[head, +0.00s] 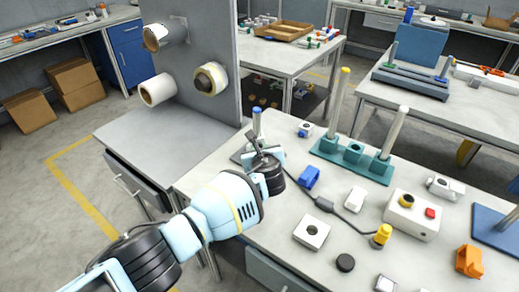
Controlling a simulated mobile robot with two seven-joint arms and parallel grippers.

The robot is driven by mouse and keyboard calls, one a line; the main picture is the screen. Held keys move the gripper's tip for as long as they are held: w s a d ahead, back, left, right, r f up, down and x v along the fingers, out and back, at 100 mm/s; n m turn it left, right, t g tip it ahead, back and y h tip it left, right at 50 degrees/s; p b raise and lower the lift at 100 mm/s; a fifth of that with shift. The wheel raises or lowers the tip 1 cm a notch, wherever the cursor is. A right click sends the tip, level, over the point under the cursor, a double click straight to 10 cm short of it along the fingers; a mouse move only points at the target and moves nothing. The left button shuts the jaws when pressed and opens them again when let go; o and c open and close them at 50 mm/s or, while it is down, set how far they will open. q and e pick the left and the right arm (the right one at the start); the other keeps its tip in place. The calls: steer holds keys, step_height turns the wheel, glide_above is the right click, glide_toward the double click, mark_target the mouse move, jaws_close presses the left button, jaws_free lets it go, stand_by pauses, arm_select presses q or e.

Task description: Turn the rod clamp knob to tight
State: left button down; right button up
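My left gripper (253,142) reaches in from the lower left to a grey rod with a blue tip (257,122), at the left end of the workbench. Its dark fingers are at the rod, low down, and I cannot tell whether they are open or shut. The rod's grey base (238,155) shows partly behind the gripper. A clamp knob on this rod cannot be made out; the gripper may hide it. A teal stand (325,152) with a yellow-tipped rod (339,98) and a white-tipped rod (395,132) is to the right. My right gripper is not in view.
The workbench (275,222) holds a blue clamp-like part (309,177), a white block (355,199), a square plate (311,233), a control box (411,214), a yellow-capped part (381,236) on a cable and an orange part (468,261). A grey panel (212,50) with rolls stands at left.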

arm_select(q)
steer(key=shift+d+m+y, duration=0.15)
steer(key=shift+m+y, duration=0.35)
steer(key=shift+m, duration=0.1)
steer(key=shift+f+m+y, duration=0.1)
steer(key=shift+m+y, duration=0.5)
steer(key=shift+m, duration=0.2)
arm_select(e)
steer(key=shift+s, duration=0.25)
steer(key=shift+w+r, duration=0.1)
arm_select(q)
steer(key=c, duration=1.2)
jaws_free()
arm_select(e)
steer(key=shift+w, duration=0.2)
